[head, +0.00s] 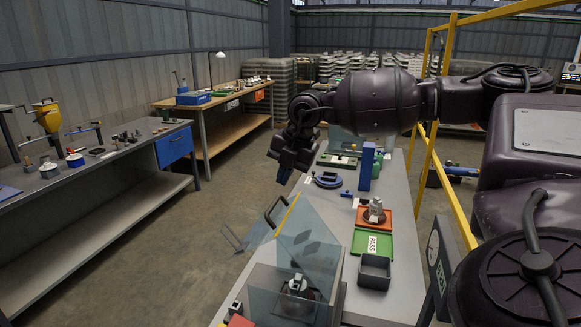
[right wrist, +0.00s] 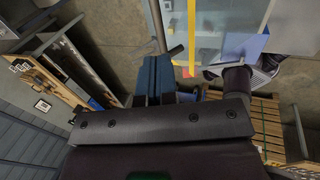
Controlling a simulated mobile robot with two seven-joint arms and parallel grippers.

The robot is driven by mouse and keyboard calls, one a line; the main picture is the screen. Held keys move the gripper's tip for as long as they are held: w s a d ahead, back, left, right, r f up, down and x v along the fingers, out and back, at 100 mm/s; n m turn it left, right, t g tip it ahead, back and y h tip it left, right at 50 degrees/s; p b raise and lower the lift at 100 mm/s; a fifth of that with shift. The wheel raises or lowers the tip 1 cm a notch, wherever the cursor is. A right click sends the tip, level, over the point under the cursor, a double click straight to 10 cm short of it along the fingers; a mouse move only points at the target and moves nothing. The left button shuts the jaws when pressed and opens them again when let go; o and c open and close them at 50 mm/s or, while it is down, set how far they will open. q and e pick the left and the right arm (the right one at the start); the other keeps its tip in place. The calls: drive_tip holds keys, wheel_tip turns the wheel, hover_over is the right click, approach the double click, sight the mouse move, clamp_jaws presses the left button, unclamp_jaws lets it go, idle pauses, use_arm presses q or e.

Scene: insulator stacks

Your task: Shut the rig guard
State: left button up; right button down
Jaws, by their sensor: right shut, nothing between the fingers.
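The rig guard (head: 318,238) is a clear panel with a yellow edge strip and a dark bar handle (head: 276,211). My left gripper is out of view.
The bench holds a green PASS tray (head: 372,243), an orange tray (head: 362,219), a grey bin (head: 374,271) and a blue upright block (head: 366,166). Yellow posts (head: 425,165) rise along its right side. Open floor lies to the left.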

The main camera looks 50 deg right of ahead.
sight(274, 203)
drive_tip(key=b+x, duration=0.2)
drive_tip(key=x, duration=0.4)
drive_tip(key=shift+w, duration=0.1)
